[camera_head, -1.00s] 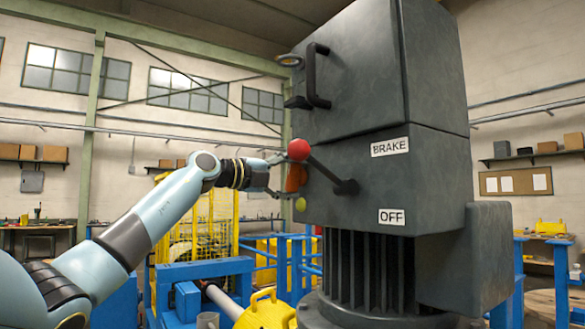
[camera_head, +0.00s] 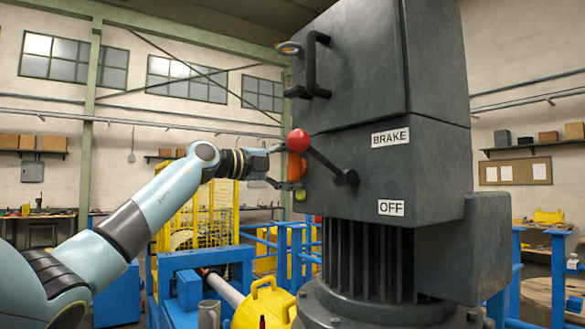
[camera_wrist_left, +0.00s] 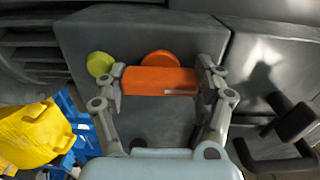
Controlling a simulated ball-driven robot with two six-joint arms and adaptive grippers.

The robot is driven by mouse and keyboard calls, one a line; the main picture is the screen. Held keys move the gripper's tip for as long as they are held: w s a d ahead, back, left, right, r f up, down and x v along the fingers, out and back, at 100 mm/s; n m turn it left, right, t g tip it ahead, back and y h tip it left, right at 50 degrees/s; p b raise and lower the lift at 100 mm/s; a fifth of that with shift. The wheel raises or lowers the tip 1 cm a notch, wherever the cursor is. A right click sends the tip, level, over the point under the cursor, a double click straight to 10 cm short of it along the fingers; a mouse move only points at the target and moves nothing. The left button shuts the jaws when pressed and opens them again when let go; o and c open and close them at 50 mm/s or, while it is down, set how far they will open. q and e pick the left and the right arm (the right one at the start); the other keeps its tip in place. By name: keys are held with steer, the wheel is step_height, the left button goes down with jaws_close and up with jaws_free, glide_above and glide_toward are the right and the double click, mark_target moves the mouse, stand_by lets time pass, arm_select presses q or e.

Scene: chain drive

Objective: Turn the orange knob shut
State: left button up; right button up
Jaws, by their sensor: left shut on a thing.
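The orange knob (camera_head: 296,167) sits on the left face of the dark grey machine housing, just behind the red ball of the brake lever in the head view. It also shows in the left wrist view (camera_wrist_left: 160,81) as a bar on a round base. My left gripper (camera_head: 288,168) reaches it from the left, with one finger above and one below. In the left wrist view its fingers (camera_wrist_left: 161,83) close on both ends of the bar. My right gripper is in neither view.
The brake lever's red ball (camera_head: 298,140) is very close to the upper finger. A yellow-green button (camera_head: 300,194) is just below the knob. A black handle (camera_head: 316,65) stands out above. Blue frames (camera_head: 200,275) and a yellow case (camera_head: 265,305) lie below.

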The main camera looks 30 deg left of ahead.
arm_select(q)
steer(key=o, duration=1.2)
steer(key=shift+a, duration=0.1)
steer(key=shift+c, duration=0.2)
steer(key=v, duration=1.2)
